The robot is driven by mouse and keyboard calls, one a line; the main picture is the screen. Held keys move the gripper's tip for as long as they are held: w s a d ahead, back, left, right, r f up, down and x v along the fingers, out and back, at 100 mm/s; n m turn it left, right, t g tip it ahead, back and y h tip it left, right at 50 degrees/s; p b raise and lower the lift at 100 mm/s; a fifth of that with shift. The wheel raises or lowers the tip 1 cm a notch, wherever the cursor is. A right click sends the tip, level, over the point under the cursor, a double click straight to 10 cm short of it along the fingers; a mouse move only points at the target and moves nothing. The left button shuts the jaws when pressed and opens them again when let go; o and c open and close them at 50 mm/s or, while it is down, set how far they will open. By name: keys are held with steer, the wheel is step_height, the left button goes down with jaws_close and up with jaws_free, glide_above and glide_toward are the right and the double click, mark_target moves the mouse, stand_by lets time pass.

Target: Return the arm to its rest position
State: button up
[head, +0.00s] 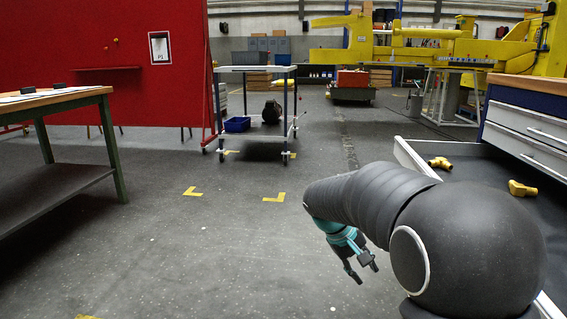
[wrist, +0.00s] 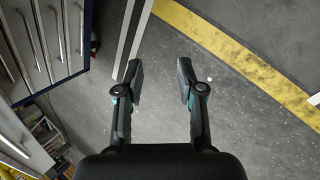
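My arm reaches forward at the lower right of the head view, with its dark grey segmented cover and round joint in front. My gripper (head: 367,275) hangs below the arm's far end, over the floor. It also shows in the wrist view (wrist: 159,75), where its two dark fingers stand apart with bare floor between them. The gripper is open and holds nothing.
A workbench (head: 50,100) stands left and a wheeled trolley (head: 257,70) ahead. The middle floor is clear.

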steer(key=s+a+r+m+t+y+p, duration=0.1)
steer(key=s+r, duration=0.3)
steer(key=s, duration=0.4)
steer(key=s+a+r+m+t+y+p, duration=0.1)
steer(key=s+r+t+y+p, duration=0.1)
steer(key=s, duration=0.7)
steer(key=s+a+r+m+t+y+p, duration=0.1)
steer(key=s+r+t+y+p, duration=0.1)
steer(key=s+r, duration=0.3)
steer(key=shift+s+a+r+m+y+p, duration=0.25)
steer(key=shift+s+y+p, duration=0.4)
steer(key=shift+s, duration=1.35)
